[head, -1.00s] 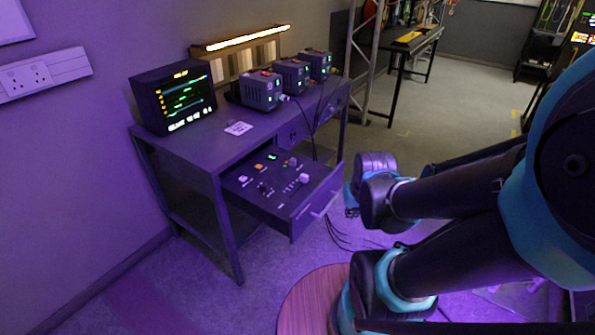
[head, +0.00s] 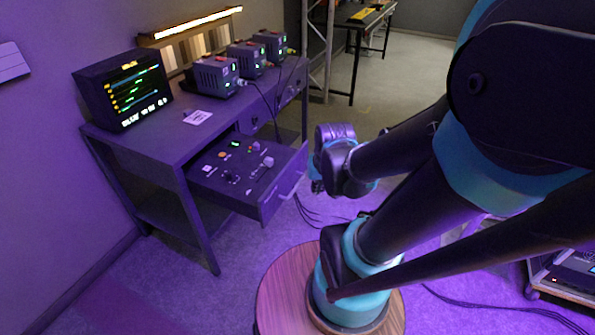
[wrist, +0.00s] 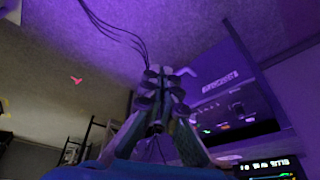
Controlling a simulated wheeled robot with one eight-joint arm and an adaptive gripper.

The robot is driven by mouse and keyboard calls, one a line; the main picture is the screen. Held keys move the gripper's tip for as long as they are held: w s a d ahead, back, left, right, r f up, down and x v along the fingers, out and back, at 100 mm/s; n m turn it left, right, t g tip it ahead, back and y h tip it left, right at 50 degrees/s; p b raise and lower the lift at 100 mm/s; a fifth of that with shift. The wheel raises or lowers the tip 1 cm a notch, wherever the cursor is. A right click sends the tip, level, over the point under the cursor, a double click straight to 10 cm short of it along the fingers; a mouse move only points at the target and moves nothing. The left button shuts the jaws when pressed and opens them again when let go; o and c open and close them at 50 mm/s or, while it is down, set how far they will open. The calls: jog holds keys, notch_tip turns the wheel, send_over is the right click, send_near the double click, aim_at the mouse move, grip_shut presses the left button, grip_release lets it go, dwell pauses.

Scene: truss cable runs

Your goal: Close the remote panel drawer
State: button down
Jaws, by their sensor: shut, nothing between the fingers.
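The remote panel drawer (head: 262,205) is pulled out from the front of the dark desk (head: 165,140). Knobs, switches and lit buttons sit on its top face, and a light bar handle (head: 287,186) runs along its front. In the wrist view, the drawer (wrist: 212,88) shows tilted, right of the fingers. My gripper (wrist: 160,92) is shut and empty in the wrist view. In the head view my gripper (head: 317,186) is partly hidden by my own arm, just right of the drawer front, with a small gap visible between them.
A monitor (head: 123,88) and three grey power boxes (head: 216,75) stand on the desk. Cables (head: 315,212) lie on the floor below the drawer. A metal truss (head: 318,50) stands behind the desk. A wheeled rack (head: 560,278) is at the lower right.

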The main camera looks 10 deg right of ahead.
aim_at(232, 139)
jog(key=w+d+f+m+g+y, duration=0.1)
jog(key=w+d+m, duration=0.3)
jog(key=w+m, duration=0.75)
jog(key=w+d+f+m+g+y, duration=0.1)
jog(key=w+d+m, duration=0.3)
jog(key=w+m, duration=0.8)
jog(key=w+a+f, duration=0.2)
jog(key=a+f, duration=0.3)
jog(key=f, duration=0.4)
jog(key=shift+w+m, duration=0.3)
jog(key=shift+m, duration=0.05)
jog(key=shift+a+f, duration=0.1)
jog(key=shift+a, duration=0.05)
jog(key=w+a, duration=0.7)
jog(key=a, duration=0.2)
jog(key=w+a, duration=0.7)
jog(key=a, duration=0.2)
jog(key=w+a, duration=0.7)
jog(key=a, duration=0.2)
jog(key=shift+w+a, duration=0.25)
jog(key=shift+a, duration=0.1)
